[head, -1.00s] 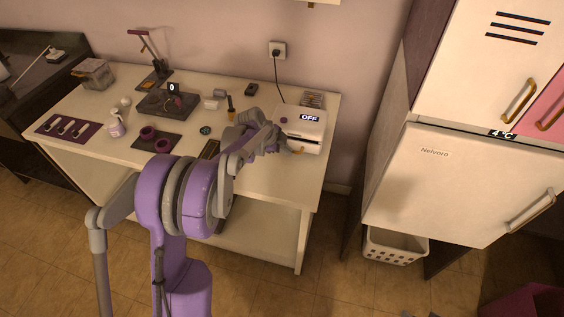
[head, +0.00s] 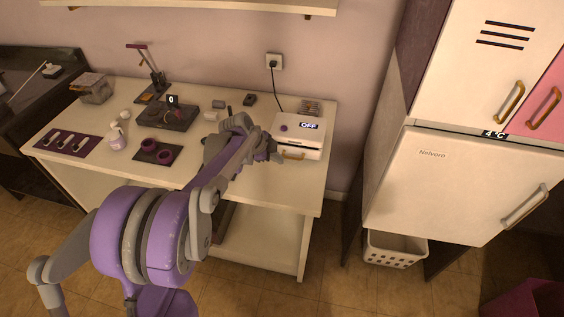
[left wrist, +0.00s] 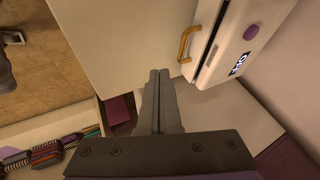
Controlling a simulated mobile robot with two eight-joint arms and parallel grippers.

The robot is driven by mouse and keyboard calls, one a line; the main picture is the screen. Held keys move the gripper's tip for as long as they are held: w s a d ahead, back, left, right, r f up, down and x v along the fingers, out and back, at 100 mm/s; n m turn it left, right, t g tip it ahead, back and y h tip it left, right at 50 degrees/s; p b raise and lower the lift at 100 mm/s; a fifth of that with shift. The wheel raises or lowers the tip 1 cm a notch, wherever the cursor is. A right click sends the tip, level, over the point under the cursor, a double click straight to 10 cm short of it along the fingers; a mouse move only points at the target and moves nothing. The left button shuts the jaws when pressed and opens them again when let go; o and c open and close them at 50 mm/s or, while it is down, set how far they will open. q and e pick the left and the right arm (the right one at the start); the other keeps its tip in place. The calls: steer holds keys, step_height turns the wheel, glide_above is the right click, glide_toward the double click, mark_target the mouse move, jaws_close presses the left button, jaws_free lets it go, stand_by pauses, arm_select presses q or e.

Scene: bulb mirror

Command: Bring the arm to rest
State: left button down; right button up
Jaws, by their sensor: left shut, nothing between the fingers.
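My left arm (head: 228,165) reaches in from the left over the white table (head: 260,195). Its gripper (head: 273,150) is at the front left of the white box with the OFF display (head: 301,134). In the left wrist view the gripper (left wrist: 159,75) has its two fingers together with nothing between them. The white box (left wrist: 232,45) shows there at the upper right, its brass handle (left wrist: 187,44) just right of the fingertips and apart from them. My right gripper is not in view.
The table also holds a scale with a 0 display (head: 168,115), a purple mat (head: 68,143), a bottle (head: 117,136) and purple rings on a dark tray (head: 156,157). Floor in front is clear.

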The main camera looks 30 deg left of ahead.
arm_select(q)
steer(key=s+d+r+n+y+p, duration=0.1)
steer(key=s+d+r+n, duration=0.25)
steer(key=s, duration=0.35)
steer(key=s+d+r+n, duration=0.3)
steer(key=s+d, duration=0.2)
steer(key=s, duration=0.2)
steer(key=s+d+f+n+y+p, duration=0.1)
steer(key=s+d+f+n, duration=0.1)
steer(key=s+n, duration=0.2)
steer(key=s+d+f+n+y, duration=0.1)
steer(key=s+n, duration=0.3)
steer(key=s, duration=0.7)
steer(key=shift+d+f+p, duration=0.35)
steer(key=shift+d, duration=0.1)
